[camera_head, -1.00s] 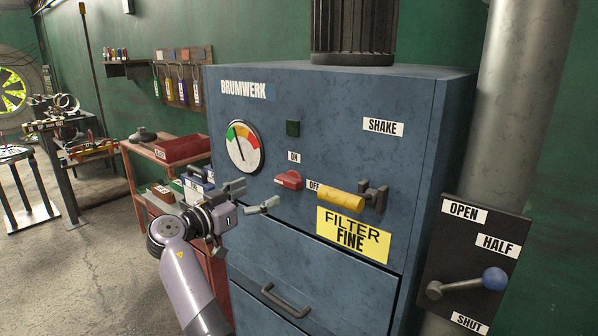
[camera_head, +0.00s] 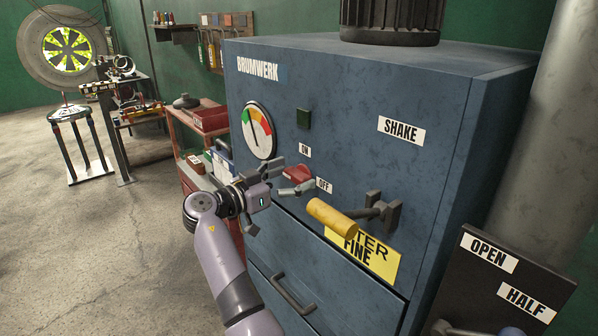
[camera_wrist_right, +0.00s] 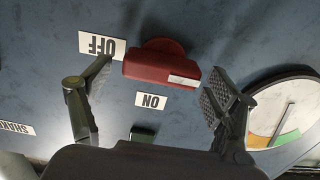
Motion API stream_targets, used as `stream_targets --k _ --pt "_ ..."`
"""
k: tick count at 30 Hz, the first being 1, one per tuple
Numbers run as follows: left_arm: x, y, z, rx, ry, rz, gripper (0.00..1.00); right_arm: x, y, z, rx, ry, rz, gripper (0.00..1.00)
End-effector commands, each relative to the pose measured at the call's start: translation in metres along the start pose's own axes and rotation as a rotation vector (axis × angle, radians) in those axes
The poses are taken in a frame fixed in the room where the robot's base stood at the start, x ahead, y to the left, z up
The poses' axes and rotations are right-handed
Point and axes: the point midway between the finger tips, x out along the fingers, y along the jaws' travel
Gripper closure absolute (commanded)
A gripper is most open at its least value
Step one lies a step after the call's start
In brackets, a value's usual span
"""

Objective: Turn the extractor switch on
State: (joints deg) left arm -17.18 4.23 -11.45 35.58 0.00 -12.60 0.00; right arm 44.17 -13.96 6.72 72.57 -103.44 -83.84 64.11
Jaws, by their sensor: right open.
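The red extractor switch (camera_head: 297,173) sits on the front of the blue cabinet (camera_head: 375,80), between the ON label (camera_head: 305,151) and the OFF label (camera_head: 324,185). My right gripper (camera_head: 292,182) is open in front of the switch, its fingers partly overlapping it in the head view. In the right wrist view the switch (camera_wrist_right: 160,68) lies between the two spread fingers (camera_wrist_right: 152,94), with visible gaps on both sides. A white mark shows on the switch's lower right part there. The OFF label (camera_wrist_right: 102,45) is beside the left finger. My left gripper is out of view.
A yellow handle (camera_head: 332,218) juts out just right of the switch. A round gauge (camera_head: 259,131) is at upper left and a dark green square (camera_head: 303,118) above. A drawer handle (camera_head: 291,294) is below. A red cart (camera_head: 196,135) stands left of the cabinet.

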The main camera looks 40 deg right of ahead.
Motion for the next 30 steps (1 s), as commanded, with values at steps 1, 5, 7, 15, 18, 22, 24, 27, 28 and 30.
stream_targets --k 1,5,7,15,18,22,24,27,28,30 --pt "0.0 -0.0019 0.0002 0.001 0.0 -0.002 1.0 -0.0004 -0.0001 0.0002 0.0 0.0 0.0 0.18" --pt "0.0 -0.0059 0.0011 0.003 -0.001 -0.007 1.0 -0.0002 0.0 0.0002 0.0 0.0 0.0 0.18" --pt "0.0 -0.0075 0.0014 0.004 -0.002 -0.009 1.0 -0.0001 0.0 0.0002 0.0 0.0 0.0 0.21" --pt "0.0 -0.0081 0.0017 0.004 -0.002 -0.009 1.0 0.0001 0.0001 0.0 0.0 0.0 0.0 0.39" --pt "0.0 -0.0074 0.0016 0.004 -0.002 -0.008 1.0 0.0001 0.0001 0.0 0.0 0.0 0.001 0.46" --pt "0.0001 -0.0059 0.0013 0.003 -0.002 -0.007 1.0 0.0001 0.0002 -0.0001 0.0 0.0 0.001 0.54" --pt "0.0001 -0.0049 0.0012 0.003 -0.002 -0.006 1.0 0.0001 0.0002 -0.0002 0.001 0.0 0.001 0.59" --pt "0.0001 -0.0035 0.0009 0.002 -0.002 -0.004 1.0 0.0001 0.0002 -0.0002 0.001 0.0 0.001 0.66" --pt "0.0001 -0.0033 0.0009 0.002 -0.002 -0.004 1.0 0.0001 0.0002 -0.0003 0.001 0.001 0.001 0.66" --pt "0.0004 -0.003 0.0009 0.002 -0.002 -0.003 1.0 0.0 0.0002 -0.0002 -0.001 0.001 0.001 0.66"
